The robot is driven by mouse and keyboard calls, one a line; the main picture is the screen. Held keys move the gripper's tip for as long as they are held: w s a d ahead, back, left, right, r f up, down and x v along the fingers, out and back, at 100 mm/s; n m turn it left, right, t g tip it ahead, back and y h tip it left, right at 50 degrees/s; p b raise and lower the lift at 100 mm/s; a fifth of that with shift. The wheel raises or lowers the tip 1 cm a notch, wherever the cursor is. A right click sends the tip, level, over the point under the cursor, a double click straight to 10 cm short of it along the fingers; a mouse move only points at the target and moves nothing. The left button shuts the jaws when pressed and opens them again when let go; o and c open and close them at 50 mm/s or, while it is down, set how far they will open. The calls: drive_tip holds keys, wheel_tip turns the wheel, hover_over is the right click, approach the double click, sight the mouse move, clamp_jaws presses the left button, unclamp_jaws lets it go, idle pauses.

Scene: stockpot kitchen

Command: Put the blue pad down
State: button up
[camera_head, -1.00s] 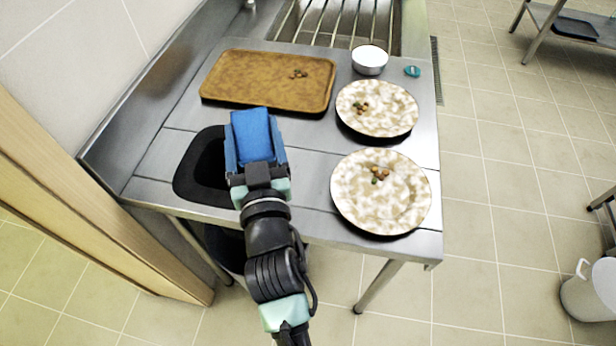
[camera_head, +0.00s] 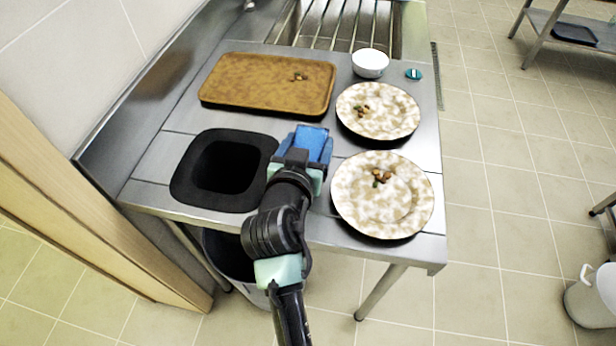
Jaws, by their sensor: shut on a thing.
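The blue pad (camera_head: 311,138) is held between the fingers of my gripper (camera_head: 304,146), which is shut on it. The pad is over the steel counter (camera_head: 157,158), just right of the black-rimmed hole and left of the two plates. Whether the pad touches the counter cannot be told from this view. My gripper hides the pad's near end and the counter under it.
Two speckled plates (camera_head: 376,110) (camera_head: 382,200) with food scraps stand at the right. A brown tray (camera_head: 268,57) with scraps lies at the back. A white bowl (camera_head: 370,64) and a small teal item (camera_head: 413,74) are behind the plates. A black-rimmed hole (camera_head: 186,184) opens at the left.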

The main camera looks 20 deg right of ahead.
wheel_tip(320, 180, down, 9)
drive_tip(key=shift+r+b, duration=0.15)
drive_tip(key=shift+b, duration=0.4)
drive_tip(key=o, duration=1.4)
